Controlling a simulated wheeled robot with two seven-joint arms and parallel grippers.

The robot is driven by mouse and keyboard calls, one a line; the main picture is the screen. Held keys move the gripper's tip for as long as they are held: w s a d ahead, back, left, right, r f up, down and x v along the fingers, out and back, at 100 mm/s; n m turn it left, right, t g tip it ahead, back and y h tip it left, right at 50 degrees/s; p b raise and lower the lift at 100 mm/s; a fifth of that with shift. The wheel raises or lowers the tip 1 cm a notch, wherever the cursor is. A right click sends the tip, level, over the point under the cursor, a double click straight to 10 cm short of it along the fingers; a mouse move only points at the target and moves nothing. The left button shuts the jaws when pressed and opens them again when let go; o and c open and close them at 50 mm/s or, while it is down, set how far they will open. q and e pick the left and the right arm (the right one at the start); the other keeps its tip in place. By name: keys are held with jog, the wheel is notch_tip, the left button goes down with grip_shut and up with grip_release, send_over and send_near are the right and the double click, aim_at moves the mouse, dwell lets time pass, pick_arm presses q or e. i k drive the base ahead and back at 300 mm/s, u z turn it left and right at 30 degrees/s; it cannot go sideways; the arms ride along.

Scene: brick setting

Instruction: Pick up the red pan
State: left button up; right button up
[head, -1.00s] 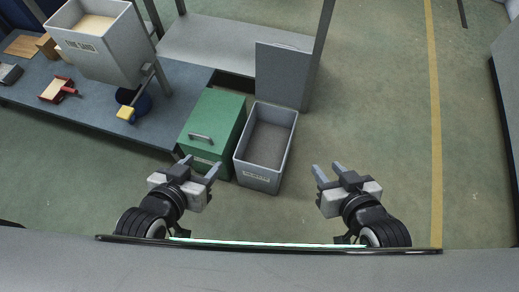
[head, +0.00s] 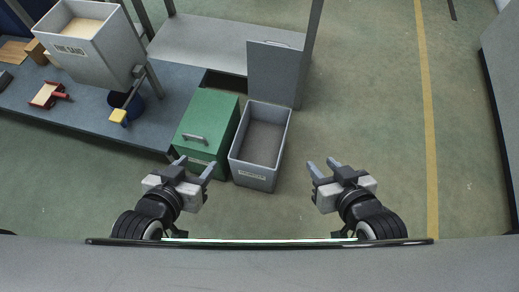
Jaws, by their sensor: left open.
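A small red pan (head: 46,95) with a short handle pointing right lies on the blue-grey workbench top at the far left of the head view. It looks to hold something pale. My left gripper (head: 197,166) is open and empty, in front of the green cabinet and well to the right of the pan. My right gripper (head: 322,166) is open and empty above the floor, right of the grey bin. Neither gripper touches anything.
The workbench (head: 182,88) carries a grey sand hopper (head: 98,50) with a yellow-handled lever (head: 118,116) beside a dark blue container. A green cabinet (head: 205,120) and an open grey bin (head: 262,140) stand in front of me. The floor on the right is clear.

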aim_at(50, 92)
jog(key=u, duration=0.2)
jog(key=k, duration=0.65)
jog(key=u, duration=2.5)
jog(key=i, duration=2.85)
jog(key=z, duration=1.2)
jog(key=i, duration=1.3)
jog(key=z, duration=1.2)
